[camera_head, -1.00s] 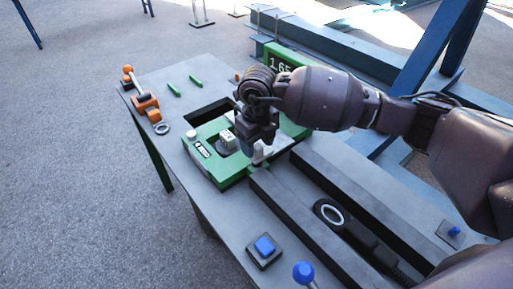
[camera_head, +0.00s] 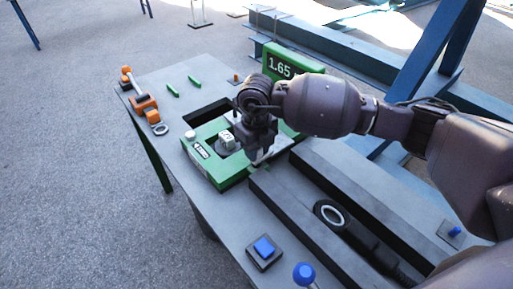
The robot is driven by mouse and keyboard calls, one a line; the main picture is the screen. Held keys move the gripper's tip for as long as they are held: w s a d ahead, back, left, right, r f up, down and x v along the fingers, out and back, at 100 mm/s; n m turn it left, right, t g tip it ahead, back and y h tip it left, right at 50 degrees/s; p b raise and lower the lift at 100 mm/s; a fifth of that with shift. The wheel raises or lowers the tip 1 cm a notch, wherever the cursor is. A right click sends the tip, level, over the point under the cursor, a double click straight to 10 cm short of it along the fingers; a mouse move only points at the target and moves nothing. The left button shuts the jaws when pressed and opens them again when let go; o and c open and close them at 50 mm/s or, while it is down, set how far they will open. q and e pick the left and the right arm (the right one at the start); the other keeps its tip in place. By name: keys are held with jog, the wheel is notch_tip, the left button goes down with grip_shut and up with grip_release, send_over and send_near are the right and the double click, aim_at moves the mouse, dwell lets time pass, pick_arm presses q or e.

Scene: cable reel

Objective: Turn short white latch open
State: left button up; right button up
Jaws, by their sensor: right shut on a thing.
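My right gripper (camera_head: 254,154) reaches down over the green housing (camera_head: 214,174) on the workbench, its arm coming in from the right. It is shut, with its fingertips by a pale, flat piece (camera_head: 268,153) at the housing's right side. This piece appears to be the short white latch, but the gripper covers much of it, so its angle is unclear. A white block (camera_head: 227,137) stands in the housing's opening just left of the gripper. A small white knob (camera_head: 191,135) sits at the housing's left corner. My left gripper is not in view.
A green display (camera_head: 283,66) reading 1.65 stands behind my wrist. Orange clamp parts (camera_head: 143,102) and a grey ring (camera_head: 161,129) lie at the left. A blue button (camera_head: 264,247) and dark rails (camera_head: 290,205) are in front. The bench's left front edge drops to the floor.

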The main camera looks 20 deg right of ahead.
jog(key=n, duration=0.4)
jog(key=shift+n, duration=0.3)
jog(key=n, duration=0.4)
jog(key=n+b, duration=0.1)
jog(key=n, duration=0.6)
jog(key=shift+n+b, duration=0.4)
jog(key=shift+n, duration=0.8)
jog(key=o, duration=0.9)
